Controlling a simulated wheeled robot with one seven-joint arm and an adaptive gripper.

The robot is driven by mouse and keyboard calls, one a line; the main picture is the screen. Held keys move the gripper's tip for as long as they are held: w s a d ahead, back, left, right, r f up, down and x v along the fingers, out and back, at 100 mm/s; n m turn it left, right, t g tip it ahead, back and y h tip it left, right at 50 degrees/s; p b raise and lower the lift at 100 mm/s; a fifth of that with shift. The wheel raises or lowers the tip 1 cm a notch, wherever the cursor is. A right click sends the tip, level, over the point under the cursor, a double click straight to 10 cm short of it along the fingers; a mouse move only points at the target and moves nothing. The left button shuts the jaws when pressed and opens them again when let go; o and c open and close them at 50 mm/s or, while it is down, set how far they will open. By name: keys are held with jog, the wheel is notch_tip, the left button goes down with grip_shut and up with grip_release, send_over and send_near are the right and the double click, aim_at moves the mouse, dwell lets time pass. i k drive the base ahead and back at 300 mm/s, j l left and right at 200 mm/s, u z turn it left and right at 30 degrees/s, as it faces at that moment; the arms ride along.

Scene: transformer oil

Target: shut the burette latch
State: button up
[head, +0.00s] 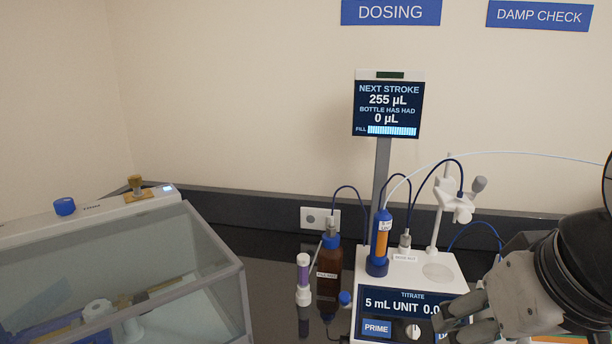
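The burette (380,238) is an upright cylinder with a blue top and an orange body, standing in a blue collar (377,267) on the white titrator unit (437,273). I cannot make out the latch as a separate part or tell its position. The unit's front display reads "TITRATE" and "5 mL UNIT". My gripper (460,318) is at the lower right, in front of the unit's right side, covering part of its display and lower right button. Its two fingers look apart, with nothing seen between them. It is below and right of the burette, clear of it.
A brown bottle (329,268) and a purple-and-white tube (303,279) stand left of the unit. A post holds a dosing screen (388,108). A white clamp stand (440,210) and thin tubes rise behind. A clear-lidded case (215,262) fills the left.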

aim_at(344, 297)
jog(key=k+u, duration=0.4)
jog(key=k+j+u, duration=0.15)
jog(key=u, duration=0.2)
